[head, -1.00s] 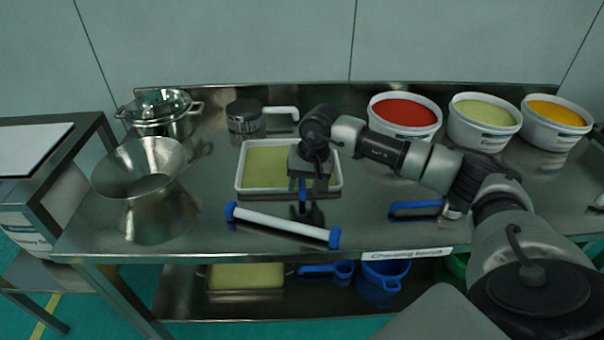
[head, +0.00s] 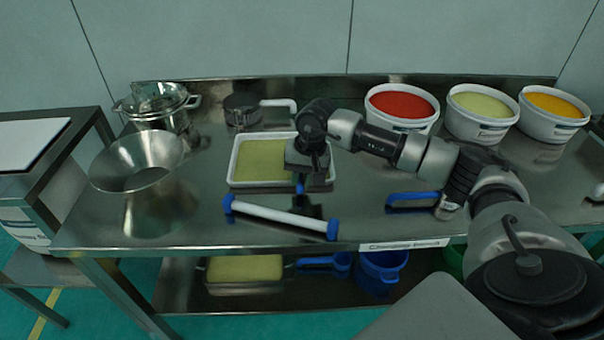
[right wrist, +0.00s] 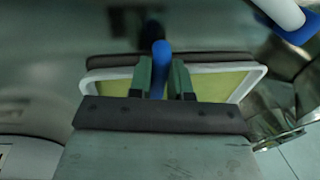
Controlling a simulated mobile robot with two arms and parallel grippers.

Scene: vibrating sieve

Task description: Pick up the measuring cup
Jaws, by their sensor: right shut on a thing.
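My right gripper (head: 302,176) hangs over the front right part of the shallow white tray with yellow-green contents (head: 233,172). In the right wrist view its two fingers (right wrist: 160,78) are shut on a blue handle (right wrist: 160,55), whose rounded end sticks out between them. What the handle belongs to is hidden by the gripper. A blue cup-shaped vessel (head: 384,272), possibly the measuring cup, stands on the lower shelf, with a blue handled scoop (head: 340,262) to its left. My left gripper is not in view.
A white roller with blue ends (head: 280,217) lies in front of the tray. Tubs of red (head: 402,122), green (head: 480,128) and orange (head: 552,130) stand back right. A blue-handled tool (head: 412,197) lies right.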

